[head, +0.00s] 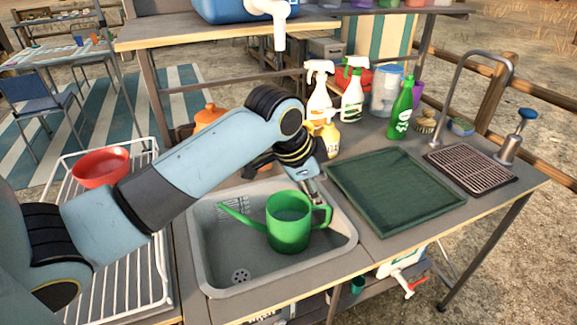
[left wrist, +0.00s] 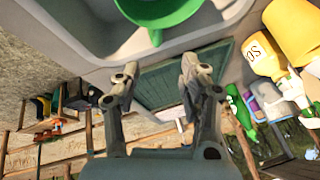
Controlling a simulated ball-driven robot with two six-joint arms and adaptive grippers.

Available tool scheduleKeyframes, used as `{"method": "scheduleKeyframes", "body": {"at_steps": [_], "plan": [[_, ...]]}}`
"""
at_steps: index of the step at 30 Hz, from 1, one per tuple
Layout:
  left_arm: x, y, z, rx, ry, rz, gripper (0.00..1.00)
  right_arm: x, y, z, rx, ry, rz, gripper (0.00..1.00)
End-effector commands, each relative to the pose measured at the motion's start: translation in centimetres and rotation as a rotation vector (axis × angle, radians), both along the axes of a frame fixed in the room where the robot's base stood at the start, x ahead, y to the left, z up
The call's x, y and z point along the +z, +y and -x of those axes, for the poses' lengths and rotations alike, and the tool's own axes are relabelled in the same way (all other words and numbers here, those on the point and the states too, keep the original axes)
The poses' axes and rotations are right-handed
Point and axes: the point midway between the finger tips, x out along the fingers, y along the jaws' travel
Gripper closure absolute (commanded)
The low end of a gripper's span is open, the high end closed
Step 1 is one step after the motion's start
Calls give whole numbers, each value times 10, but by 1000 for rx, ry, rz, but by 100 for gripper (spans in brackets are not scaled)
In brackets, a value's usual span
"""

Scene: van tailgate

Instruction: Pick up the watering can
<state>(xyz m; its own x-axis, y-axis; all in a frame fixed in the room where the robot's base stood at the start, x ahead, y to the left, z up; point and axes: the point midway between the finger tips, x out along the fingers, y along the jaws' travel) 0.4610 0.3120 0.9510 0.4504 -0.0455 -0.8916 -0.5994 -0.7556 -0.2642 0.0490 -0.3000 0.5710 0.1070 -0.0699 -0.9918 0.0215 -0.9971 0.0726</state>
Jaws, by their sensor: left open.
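The green watering can (head: 288,222) stands upright in the grey sink (head: 346,238), its spout pointing left and its handle on the right. My left gripper (head: 315,194) reaches down from above, just over the top of the handle. In the left wrist view the can (left wrist: 160,10) is at the top edge, mostly cut off. The lower end of its handle shape lies in line with the gap between the open, empty fingers of my left gripper (left wrist: 158,68). I cannot tell whether a finger touches the handle. My right gripper is not in view.
A dark green tray (head: 395,190) lies right of the sink. Spray bottles (head: 352,98) and a green bottle (head: 401,110) stand behind. A white dish rack (head: 150,262) with a red bowl (head: 101,167) is at left. A tap (head: 507,145) stands far right.

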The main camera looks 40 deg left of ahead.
Motion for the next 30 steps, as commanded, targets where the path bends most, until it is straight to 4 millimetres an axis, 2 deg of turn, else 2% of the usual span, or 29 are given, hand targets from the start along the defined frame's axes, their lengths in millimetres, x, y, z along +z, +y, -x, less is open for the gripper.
{"method": "scheduleKeyframes", "body": {"at_steps": [3, 8, 18, 26, 30], "plan": [[-18, -2, -9, 1, 1, 2, 57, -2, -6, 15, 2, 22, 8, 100], [-30, -2, -14, 1, 1, 2, 57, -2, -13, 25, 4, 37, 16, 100], [-72, -5, -33, 2, 1, 2, 57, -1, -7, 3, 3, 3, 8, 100], [-76, -5, -35, 1, 0, 0, 57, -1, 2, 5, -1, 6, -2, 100], [-76, -5, -34, 1, 0, 0, 73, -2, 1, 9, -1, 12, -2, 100]]}}
